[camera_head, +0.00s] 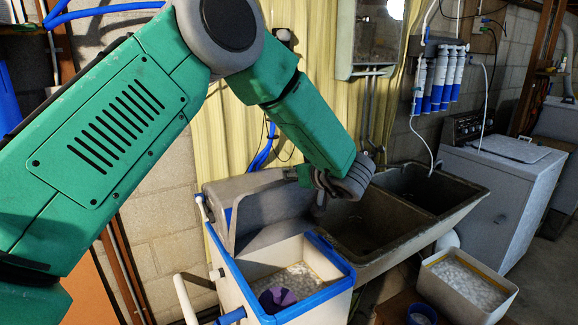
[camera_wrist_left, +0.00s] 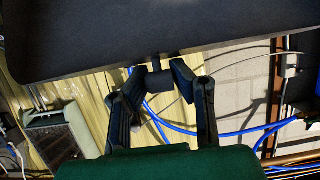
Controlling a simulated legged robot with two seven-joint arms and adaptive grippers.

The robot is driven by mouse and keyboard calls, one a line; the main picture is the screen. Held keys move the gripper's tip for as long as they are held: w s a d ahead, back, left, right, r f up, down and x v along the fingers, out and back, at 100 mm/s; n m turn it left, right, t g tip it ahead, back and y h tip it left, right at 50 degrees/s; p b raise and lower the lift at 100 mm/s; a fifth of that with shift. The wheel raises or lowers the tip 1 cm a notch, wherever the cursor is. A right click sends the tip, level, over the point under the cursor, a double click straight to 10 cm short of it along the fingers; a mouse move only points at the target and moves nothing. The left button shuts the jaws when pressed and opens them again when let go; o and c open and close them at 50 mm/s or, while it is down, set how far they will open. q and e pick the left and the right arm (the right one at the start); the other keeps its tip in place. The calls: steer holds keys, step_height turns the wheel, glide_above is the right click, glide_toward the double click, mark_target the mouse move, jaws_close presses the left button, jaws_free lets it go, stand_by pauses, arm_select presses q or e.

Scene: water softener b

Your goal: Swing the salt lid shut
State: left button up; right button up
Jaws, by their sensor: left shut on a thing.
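The grey salt lid (camera_head: 262,206) stands raised at the back of the white, blue-rimmed softener tank (camera_head: 232,277). The tank's front opening is uncovered, and white salt (camera_head: 300,278) shows inside with a purple object (camera_head: 277,298) on it. My left gripper (camera_head: 322,199) is at the right end of the lid. In the left wrist view, the dark lid (camera_wrist_left: 150,35) fills the top, and my left gripper (camera_wrist_left: 160,82) is shut on the small dark knob (camera_wrist_left: 156,68) below its edge. My right gripper is not in view.
A double concrete sink (camera_head: 375,245) stands right behind the tank. A bucket of white salt (camera_head: 468,283) and a small blue container (camera_head: 421,315) are at the lower right. A white washing machine (camera_head: 500,185) stands farther right. Blue hoses (camera_wrist_left: 235,132) hang behind in the wrist view.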

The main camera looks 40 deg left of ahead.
arm_select(q)
steer(key=shift+s+d+f, duration=0.2)
steer(key=shift+d+f, duration=0.2)
steer(key=shift+d, duration=0.2)
steer(key=shift+s+d+f, duration=0.25)
steer(key=shift+d+f, duration=0.15)
steer(key=shift+d, duration=0.25)
steer(key=shift+s+d+f, duration=0.2)
steer(key=shift+d+f, duration=0.2)
steer(key=shift+d, duration=0.2)
jaws_close()
steer(key=s+d+f+b, duration=0.2)
steer(key=d+f, duration=0.3)
steer(key=f, duration=0.1)
steer(key=shift+s+d+f, duration=0.15)
steer(key=shift+d, duration=0.1)
